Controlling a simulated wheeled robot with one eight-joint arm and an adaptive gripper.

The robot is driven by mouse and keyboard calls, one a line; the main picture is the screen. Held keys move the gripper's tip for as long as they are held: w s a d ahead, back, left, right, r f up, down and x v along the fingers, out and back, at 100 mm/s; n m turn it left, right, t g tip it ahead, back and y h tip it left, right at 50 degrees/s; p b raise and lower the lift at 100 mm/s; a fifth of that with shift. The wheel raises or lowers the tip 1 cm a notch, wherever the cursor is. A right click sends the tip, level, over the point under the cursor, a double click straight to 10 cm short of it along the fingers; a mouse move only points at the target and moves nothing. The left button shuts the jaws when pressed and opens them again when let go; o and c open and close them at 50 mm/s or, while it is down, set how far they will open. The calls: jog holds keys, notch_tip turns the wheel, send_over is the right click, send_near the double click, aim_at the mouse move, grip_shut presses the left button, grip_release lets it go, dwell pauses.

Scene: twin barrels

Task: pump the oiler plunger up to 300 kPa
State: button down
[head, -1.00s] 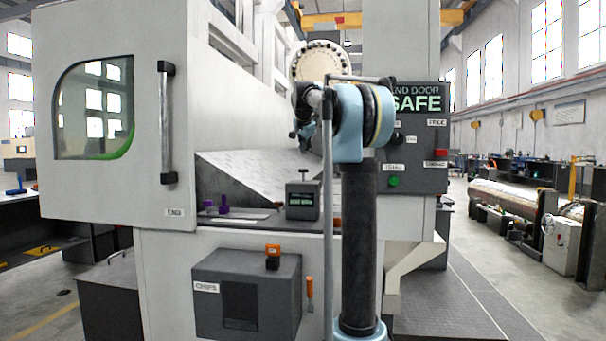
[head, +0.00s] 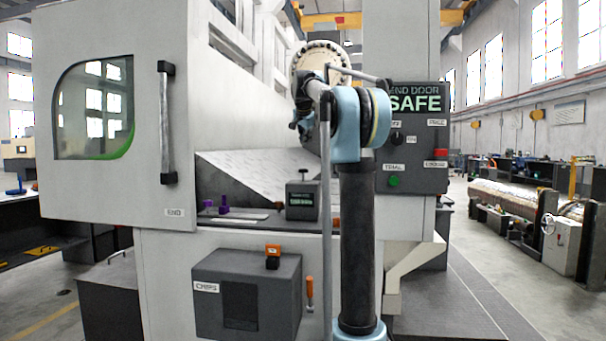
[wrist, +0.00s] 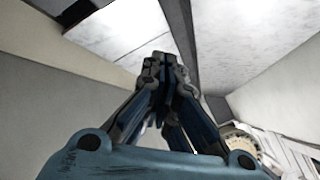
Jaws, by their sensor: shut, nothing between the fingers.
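A small dark box (head: 302,206) with a greenish display and a dark knob (head: 303,173) on a short stem on top stands on the machine's ledge in the head view. It looks like the oiler with its plunger, and the knob stands clear of the box top. The display is too small to read. My gripper (wrist: 166,68) is shut and empty in the wrist view, with its fingertips together. In the head view it is partly hidden by my arm, and it is above the box, apart from the knob. The wrist view does not show the box.
Purple clamps (head: 224,204) sit on the ledge left of the box. Below is a grey chips bin (head: 246,290) with an orange-topped knob (head: 273,251). A control panel (head: 411,140) reading SAFE is at right. A door with a vertical handle (head: 167,122) is at left.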

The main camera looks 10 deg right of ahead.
jog(key=shift+f, duration=0.1)
jog(key=shift+f, duration=4.35)
jog(key=shift+s+f, duration=0.1)
jog(key=shift+f, duration=1.35)
jog(key=shift+r, duration=1.55)
jog(key=shift+r, duration=2.5)
